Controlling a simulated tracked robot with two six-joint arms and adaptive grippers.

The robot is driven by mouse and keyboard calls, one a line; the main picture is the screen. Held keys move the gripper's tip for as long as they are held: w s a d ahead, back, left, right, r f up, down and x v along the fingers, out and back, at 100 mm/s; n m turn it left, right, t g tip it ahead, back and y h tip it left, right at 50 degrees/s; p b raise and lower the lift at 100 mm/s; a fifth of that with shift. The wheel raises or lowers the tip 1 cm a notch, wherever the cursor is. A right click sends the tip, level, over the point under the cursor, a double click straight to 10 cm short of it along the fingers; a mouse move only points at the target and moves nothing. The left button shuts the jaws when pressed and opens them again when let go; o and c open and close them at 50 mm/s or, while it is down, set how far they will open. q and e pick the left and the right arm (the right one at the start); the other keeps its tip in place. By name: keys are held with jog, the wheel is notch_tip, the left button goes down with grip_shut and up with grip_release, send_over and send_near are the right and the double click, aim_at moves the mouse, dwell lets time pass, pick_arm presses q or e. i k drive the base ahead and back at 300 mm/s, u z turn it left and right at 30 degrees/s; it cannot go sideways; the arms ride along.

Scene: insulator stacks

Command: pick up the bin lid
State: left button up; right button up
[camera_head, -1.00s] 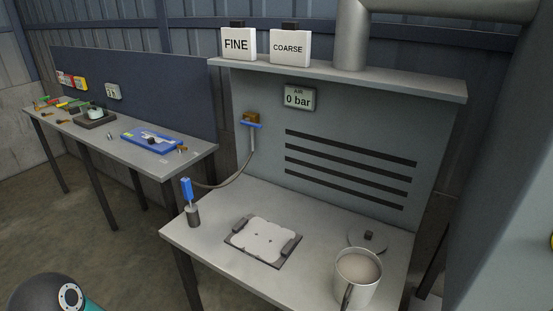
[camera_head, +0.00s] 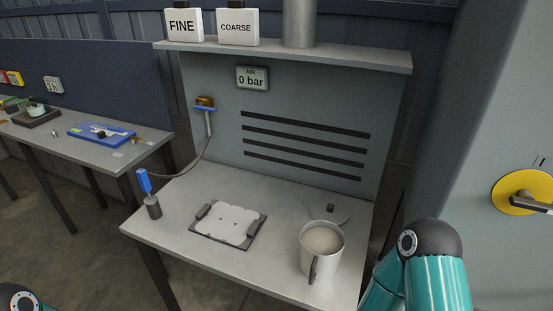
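The bin lid (camera_head: 329,213) appears to be the flat grey disc with a small dark knob, lying on the table behind the bin. The bin (camera_head: 321,249) is a light metal container with a dark handle, standing at the table's front right and filled with pale material. It hides the front part of the lid. Teal links of my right arm show at the lower right, right of the bin. A small part of my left arm shows at the bottom left corner. Neither gripper is in the picture.
A dark fixture with a white plate (camera_head: 229,223) lies mid-table. A blue-handled tool stands in a holder (camera_head: 153,207) at the left, near a hose. A shelf (camera_head: 290,54) overhangs the back. A yellow disc with a handle (camera_head: 522,193) is on the right wall.

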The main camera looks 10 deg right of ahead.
aim_at(334, 211)
jog(key=z, duration=0.65)
jog(key=k, duration=1.35)
jog(key=u, duration=0.55)
jog(key=i, duration=1)
jog(key=z, duration=0.05)
